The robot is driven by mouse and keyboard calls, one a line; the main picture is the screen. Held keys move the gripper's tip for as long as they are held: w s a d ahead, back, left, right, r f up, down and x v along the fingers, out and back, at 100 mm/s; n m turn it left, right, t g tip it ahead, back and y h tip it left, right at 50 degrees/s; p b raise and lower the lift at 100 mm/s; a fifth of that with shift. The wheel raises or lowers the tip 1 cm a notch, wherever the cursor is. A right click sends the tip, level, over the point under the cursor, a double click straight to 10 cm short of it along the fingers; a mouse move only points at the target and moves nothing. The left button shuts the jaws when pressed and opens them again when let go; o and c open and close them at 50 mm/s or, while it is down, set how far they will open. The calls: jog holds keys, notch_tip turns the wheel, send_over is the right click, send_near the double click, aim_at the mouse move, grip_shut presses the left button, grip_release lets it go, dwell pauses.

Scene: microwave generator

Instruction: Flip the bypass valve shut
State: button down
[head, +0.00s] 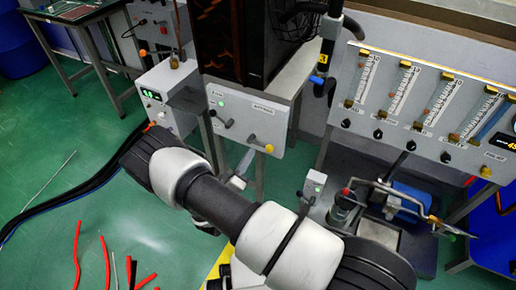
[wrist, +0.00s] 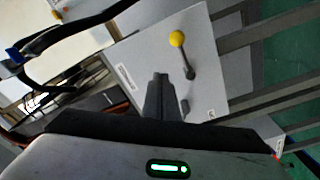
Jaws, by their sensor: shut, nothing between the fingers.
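The bypass valve is a dark lever with a yellow ball knob (head: 268,148) on a white panel (head: 282,130); a label reading like BYPASS is above it. In the head view the lever slants down to the right from its pivot. In the wrist view the yellow knob (wrist: 177,39) is at the upper end of the lever (wrist: 188,68). My gripper (wrist: 160,77) is shut and empty. Its dark fingertips appear over the panel beside the lever, apart from it in the picture. Whether they touch the panel is unclear.
A second dark lever (head: 224,122) is on the same panel, left of the bypass lever. A white box with a green display (head: 153,96) stands to the left. A flowmeter board (head: 430,100) is at right. Red rods (head: 107,262) lie on the green floor.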

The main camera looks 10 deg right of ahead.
jog(key=shift+v, duration=2.25)
jog(key=shift+w, duration=0.1)
jog(key=d+r+m+g+h, duration=0.4)
jog(key=d+r+g, duration=0.15)
jog(key=r, duration=0.45)
jog(key=s+d+r+m+g+y, duration=0.25)
jog(key=s+d+r+g, duration=0.25)
jog(key=s+r, duration=0.3)
jog(key=s+d+r+m+g+y, duration=0.1)
jog(key=s+d+r+g+y, duration=0.35)
jog(key=r, duration=0.55)
jog(key=s+a+r+n+t+y, duration=0.2)
jog(key=s+a+r+t+y, duration=0.4)
jog(key=s+r, duration=0.4)
notch_tip(320, 180, up, 23)
jog(key=y+p, duration=0.1)
jog(key=p, duration=2.1)
jog(key=shift+d+g+p, duration=0.3)
jog(key=shift+d+g, duration=0.1)
jog(key=shift+d, duration=0.05)
